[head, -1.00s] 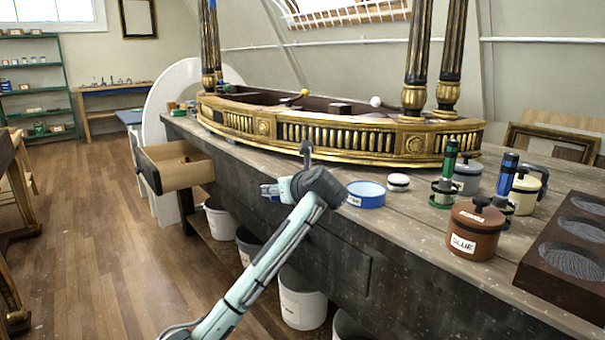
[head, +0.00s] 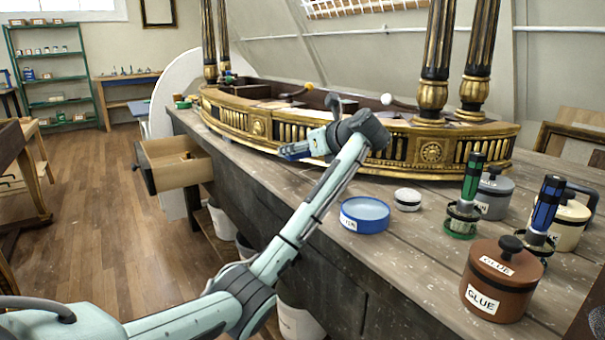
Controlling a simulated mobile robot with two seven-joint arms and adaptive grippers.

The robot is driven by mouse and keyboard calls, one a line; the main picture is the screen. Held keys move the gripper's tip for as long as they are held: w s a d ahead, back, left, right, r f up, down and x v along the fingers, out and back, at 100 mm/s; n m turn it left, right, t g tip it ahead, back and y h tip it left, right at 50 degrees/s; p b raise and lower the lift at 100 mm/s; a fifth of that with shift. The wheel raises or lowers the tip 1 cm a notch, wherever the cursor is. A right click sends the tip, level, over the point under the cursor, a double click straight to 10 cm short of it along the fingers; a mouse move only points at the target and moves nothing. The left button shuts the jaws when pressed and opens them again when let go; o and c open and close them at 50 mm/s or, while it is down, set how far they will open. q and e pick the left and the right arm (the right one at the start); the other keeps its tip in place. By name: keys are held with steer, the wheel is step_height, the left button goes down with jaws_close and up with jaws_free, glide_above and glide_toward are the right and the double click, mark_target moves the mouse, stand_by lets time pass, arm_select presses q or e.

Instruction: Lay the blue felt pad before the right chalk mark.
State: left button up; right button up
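My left gripper (head: 300,149) is above the workbench, in front of the gilt console's (head: 432,152) curved front rail. Its fingers point left. Dark blue shows at its fingertips, but I cannot tell whether this is the felt pad or part of the fingers, nor whether the fingers are open or shut. No blue felt pad can be made out for certain elsewhere. I cannot make out the right chalk mark. My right gripper is not in view.
On the workbench (head: 310,208) stand a blue round tin (head: 365,217), a white-lidded tin (head: 407,200), a brown glue pot (head: 500,283), green (head: 470,195) and blue (head: 544,215) handled tools, and grey and cream pots. An open drawer (head: 178,172) juts out left.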

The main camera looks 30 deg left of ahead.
mark_target(301, 183)
arm_select(q)
steer(key=shift+f, duration=3.2)
steer(key=o, duration=0.9)
steer(key=shift+o, duration=0.2)
steer(key=shift+d+r, duration=0.1)
steer(key=shift+r, duration=0.05)
steer(key=v, duration=1.2)
steer(key=shift+s, duration=0.1)
